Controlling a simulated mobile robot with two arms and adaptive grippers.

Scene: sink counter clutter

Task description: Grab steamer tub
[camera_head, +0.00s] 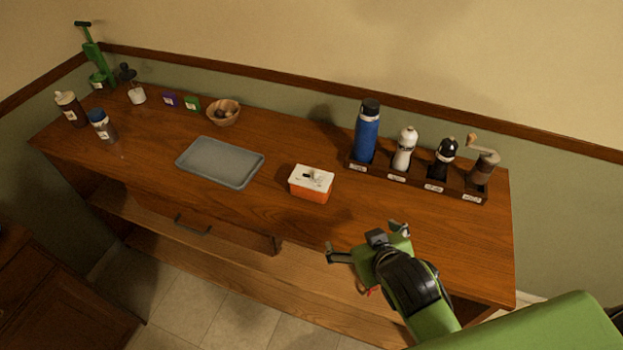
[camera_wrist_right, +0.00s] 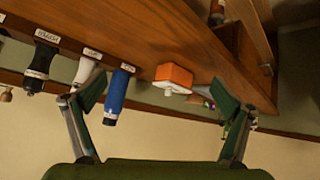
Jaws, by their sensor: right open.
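An orange tub with a white lid (camera_head: 311,183) stands on the wooden counter, right of the middle; it looks like the steamer tub. It also shows in the right wrist view (camera_wrist_right: 174,76), upside down, between the open fingers but farther off. My right gripper (camera_head: 364,243) is open and empty, near the counter's front edge, to the right of and nearer than the tub. It is apart from the tub. My left gripper is not in view.
A labelled wooden rack (camera_head: 417,181) holds a blue bottle (camera_head: 367,137), white and black shakers, and a grinder (camera_head: 482,166) behind the gripper. A grey tray (camera_head: 220,162) lies left of the tub. A bowl (camera_head: 223,112) and several bottles stand farther left.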

